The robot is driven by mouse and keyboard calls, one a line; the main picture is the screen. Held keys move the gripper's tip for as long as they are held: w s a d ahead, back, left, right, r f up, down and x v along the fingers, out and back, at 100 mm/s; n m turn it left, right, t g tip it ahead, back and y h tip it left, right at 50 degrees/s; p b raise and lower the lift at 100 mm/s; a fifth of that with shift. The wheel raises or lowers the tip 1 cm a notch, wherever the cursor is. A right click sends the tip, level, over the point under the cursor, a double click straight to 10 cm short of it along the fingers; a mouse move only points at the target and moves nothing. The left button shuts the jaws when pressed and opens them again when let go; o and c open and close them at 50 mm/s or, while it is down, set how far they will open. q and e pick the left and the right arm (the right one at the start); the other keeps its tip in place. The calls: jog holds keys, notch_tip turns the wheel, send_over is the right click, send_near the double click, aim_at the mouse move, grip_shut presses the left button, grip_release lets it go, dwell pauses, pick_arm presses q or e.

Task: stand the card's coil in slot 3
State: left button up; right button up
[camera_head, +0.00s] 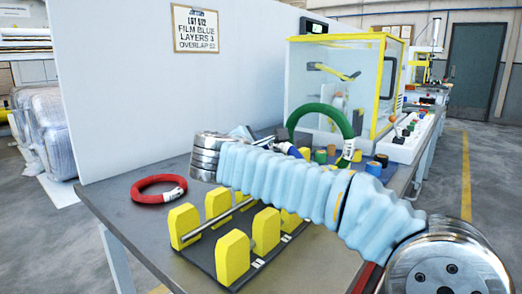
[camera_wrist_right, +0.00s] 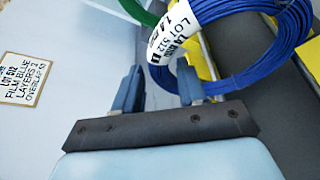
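The card (camera_head: 196,30) on the white panel reads film blue, layers 3; it also shows in the right wrist view (camera_wrist_right: 24,77). A blue coil (camera_wrist_right: 262,62) with a white tag (camera_wrist_right: 172,38) lies just beyond my right gripper (camera_wrist_right: 160,80). Its fingers stand apart, the right one close to or touching the coil by the tag; nothing appears clamped. In the head view my arm hides most of this gripper and coil. The rack (camera_head: 232,257) has yellow blocks in two rows on a dark base. Its slot labels are too small to read. My left gripper is out of view.
A red coil (camera_head: 158,189) lies flat left of the rack. A green coil (camera_head: 333,111) stands behind my arm, before a yellow-framed clear machine (camera_head: 330,75). Small coloured rolls (camera_head: 374,168) sit near it. The table's front left is clear.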

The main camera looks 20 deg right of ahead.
jog(key=shift+o, duration=1)
jog(key=v, duration=1.4)
jog(key=shift+f, duration=0.1)
